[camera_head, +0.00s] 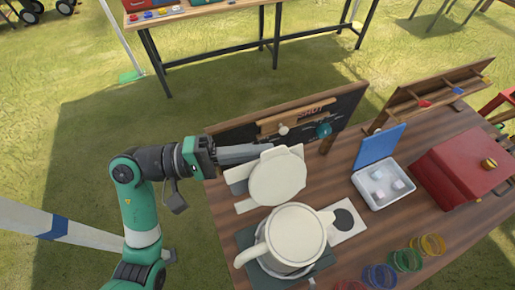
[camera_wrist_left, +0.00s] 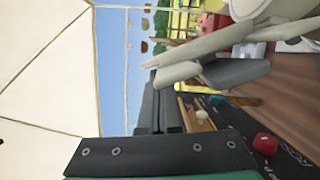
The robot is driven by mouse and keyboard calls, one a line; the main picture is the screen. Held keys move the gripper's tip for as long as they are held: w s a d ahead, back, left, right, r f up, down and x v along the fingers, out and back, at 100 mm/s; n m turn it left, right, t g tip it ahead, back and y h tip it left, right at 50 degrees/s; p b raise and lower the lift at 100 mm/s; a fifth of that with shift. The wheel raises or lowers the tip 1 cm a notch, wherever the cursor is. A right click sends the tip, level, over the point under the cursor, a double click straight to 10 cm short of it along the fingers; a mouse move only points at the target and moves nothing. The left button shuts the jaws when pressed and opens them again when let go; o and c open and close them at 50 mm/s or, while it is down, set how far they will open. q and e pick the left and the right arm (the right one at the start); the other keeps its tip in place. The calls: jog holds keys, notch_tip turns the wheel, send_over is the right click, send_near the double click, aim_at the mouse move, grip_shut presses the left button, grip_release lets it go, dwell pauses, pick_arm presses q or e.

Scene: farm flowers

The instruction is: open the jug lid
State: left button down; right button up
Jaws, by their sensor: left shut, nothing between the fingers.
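The cream jug (camera_head: 292,240) stands on a dark square base at the table's front left, its handle toward the left. My right gripper is not in view.
A board with a wooden bar (camera_head: 295,118) stands close behind the fingers. Right of the jug are an open white box with a blue lid (camera_head: 378,146), a red box (camera_head: 462,165) and coloured rings (camera_head: 405,260). Open grass lies left of the table.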

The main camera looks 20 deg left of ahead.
pick_arm(q)
jog(key=v, duration=1.1)
jog(key=shift+b, duration=0.4)
jog(key=shift+s+a, duration=0.1)
jog(key=shift+a, duration=0.05)
